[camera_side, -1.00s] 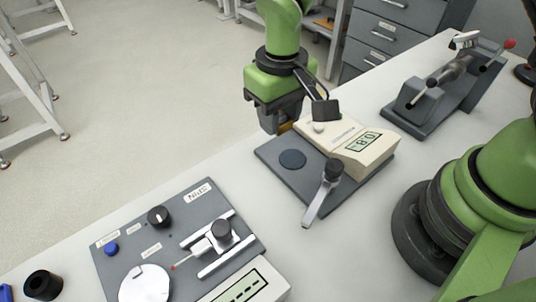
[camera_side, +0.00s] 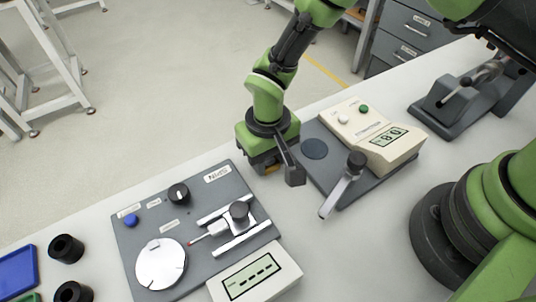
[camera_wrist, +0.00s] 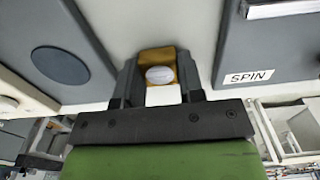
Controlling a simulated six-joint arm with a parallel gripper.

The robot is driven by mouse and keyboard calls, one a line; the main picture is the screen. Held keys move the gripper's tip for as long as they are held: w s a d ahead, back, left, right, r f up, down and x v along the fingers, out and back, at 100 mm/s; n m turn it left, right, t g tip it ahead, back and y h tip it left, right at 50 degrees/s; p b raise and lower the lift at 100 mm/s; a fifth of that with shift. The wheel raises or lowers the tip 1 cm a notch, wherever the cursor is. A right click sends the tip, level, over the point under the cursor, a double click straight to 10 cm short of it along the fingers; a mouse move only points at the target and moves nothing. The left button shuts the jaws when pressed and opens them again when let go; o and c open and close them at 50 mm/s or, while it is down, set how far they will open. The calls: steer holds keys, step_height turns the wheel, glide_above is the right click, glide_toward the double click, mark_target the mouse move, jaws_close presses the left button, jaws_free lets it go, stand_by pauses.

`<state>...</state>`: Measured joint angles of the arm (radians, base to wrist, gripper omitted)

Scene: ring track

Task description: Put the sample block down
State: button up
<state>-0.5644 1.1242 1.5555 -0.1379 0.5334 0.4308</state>
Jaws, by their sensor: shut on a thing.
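My gripper (camera_side: 268,165) is low over the bare white table strip between the SPIN plate and the display instrument. It is shut on the sample block, a brass-coloured piece with a pale round disc on it, seen between the fingers in the wrist view (camera_wrist: 160,56). In the side view only a small orange-brown part (camera_side: 271,169) shows under the gripper. The rest is hidden by the fingers. I cannot tell whether the block touches the table.
The grey SPIN plate (camera_side: 150,222) with knobs, a silver disc and a slide lies left of the gripper. The instrument (camera_side: 375,140) with a dark round pad (camera_side: 314,149) and lever (camera_side: 345,185) stands right. Black cups (camera_side: 66,249) and a blue tray (camera_side: 18,272) are far left.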

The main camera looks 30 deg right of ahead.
steer(key=shift+f, duration=0.15)
steer(key=o, duration=1)
